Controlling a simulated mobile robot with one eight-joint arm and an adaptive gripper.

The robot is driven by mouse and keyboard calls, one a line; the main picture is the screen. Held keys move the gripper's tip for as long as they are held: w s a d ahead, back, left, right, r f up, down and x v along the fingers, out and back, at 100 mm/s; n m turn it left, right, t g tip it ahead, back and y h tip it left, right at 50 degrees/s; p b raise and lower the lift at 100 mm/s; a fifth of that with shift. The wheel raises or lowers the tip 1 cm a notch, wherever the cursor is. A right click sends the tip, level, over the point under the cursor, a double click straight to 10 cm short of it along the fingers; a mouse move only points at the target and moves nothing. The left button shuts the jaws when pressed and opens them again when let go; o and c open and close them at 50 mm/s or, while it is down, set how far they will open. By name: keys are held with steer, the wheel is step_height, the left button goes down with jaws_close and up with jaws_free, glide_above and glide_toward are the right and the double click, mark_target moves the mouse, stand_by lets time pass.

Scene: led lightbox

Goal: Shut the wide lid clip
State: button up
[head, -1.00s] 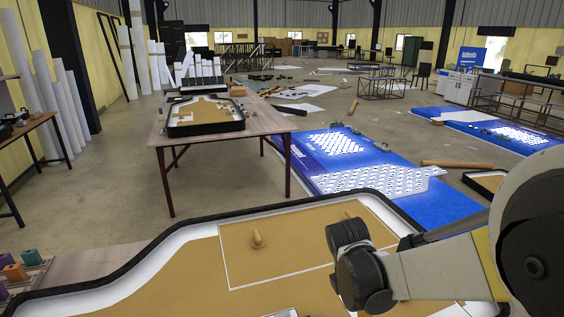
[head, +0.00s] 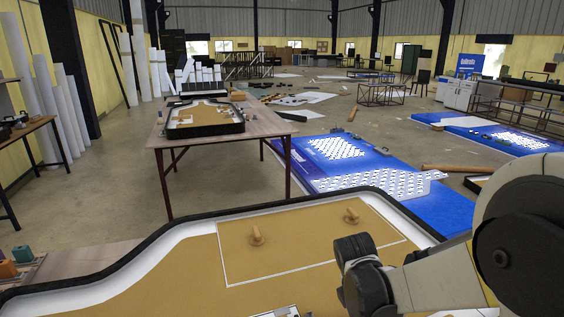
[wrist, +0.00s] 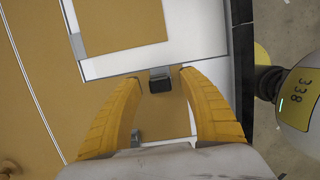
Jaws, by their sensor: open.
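In the wrist view a small dark clip (wrist: 160,80) with a grey metal tab sits at the edge of a white-framed tan lid (wrist: 150,62). I cannot tell for sure whether it is the wide lid clip, or whether it is latched. My gripper (wrist: 157,84) is open, with one yellow finger on each side of the clip. I cannot tell whether the fingers touch anything. A second small grey clip-like part (wrist: 136,136) shows lower down between the fingers. In the head view the black-rimmed lightbox (head: 168,236) lies in front of me; my arm hides its right part.
Two wooden knobs (head: 257,236) stand on the lightbox panel. A rounded grey device (wrist: 302,95) marked 338 is right of my gripper in the wrist view, beyond the dark rim. A wooden table (head: 215,134) with another black-rimmed box stands further back.

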steer(key=c, duration=1)
steer(key=shift+w+d+f, duration=0.1)
steer(key=shift+w+d, duration=0.05)
steer(key=shift+d, duration=0.35)
steer(key=shift+c, duration=0.2)
steer(key=shift+d+f+b, duration=0.1)
steer(key=shift+d+b, duration=0.05)
steer(key=shift+b, duration=0.15)
steer(key=shift+w+d+f, duration=0.15)
steer(key=shift+d, duration=0.3)
steer(key=shift+w+d+f+b, duration=0.15)
steer(key=shift+d+f+b, duration=0.1)
steer(key=shift+d+b, duration=0.15)
steer(key=shift+f, duration=0.1)
